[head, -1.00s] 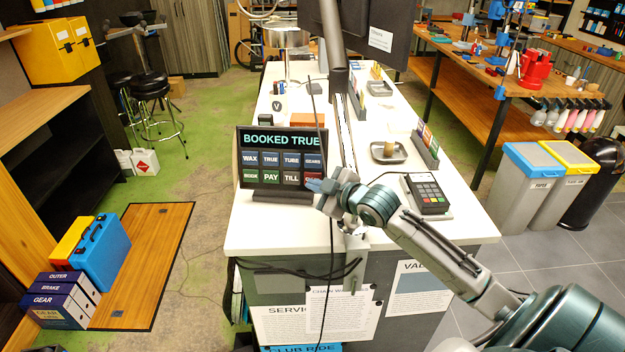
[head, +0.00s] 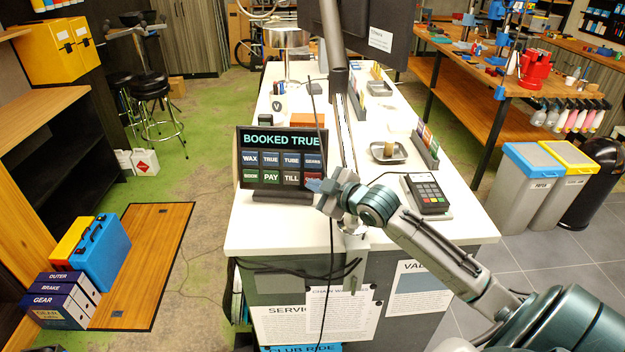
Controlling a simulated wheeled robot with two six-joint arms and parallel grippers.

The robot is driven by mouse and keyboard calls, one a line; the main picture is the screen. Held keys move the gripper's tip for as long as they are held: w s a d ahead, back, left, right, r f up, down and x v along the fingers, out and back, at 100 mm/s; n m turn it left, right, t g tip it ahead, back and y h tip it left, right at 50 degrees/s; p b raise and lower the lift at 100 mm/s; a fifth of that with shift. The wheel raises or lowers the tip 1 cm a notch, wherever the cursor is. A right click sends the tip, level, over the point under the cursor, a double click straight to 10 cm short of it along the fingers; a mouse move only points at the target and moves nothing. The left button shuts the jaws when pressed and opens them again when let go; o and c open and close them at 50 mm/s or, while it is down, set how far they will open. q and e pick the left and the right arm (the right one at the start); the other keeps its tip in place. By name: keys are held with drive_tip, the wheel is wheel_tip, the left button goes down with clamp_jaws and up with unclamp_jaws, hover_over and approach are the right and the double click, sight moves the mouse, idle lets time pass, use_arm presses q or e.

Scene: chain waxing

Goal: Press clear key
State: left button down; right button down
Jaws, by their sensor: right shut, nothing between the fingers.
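The till screen (head: 281,141) stands on the white counter and reads "BOOKED TRUE". Below that are two rows of keys, with WAX, TRUE, TUBE and GEARS on top. The lower row shows a green key, PAY (head: 271,176), TILL (head: 292,177) and a red key (head: 312,178) at the right end. The red key's label is mostly hidden by my right gripper (head: 314,186). That gripper is shut and empty, its tips at the red key's lower part; I cannot tell whether they touch it. My left gripper is not in view.
A dark cable hangs past the screen's right side. The counter's front left corner (head: 250,232) is clear.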

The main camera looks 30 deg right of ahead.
drive_tip(key=shift+w+d, duration=0.1)
idle(0.4)
drive_tip(key=shift+w+d+f, duration=0.1)
drive_tip(key=shift+w+d, duration=0.1)
drive_tip(key=shift+w, duration=0.05)
drive_tip(key=shift+w+d+f, duration=0.1)
drive_tip(key=shift+w, duration=0.05)
idle(0.5)
drive_tip(key=shift+w+d+b, duration=0.1)
drive_tip(key=shift+d+b, duration=0.05)
drive_tip(key=shift+b, duration=0.25)
idle(0.8)
drive_tip(key=shift+s+a+p, duration=0.25)
drive_tip(key=shift+s+p, duration=0.05)
drive_tip(key=shift+p, duration=0.25)
drive_tip(key=shift+s, duration=0.15)
drive_tip(key=shift+a, duration=0.1)
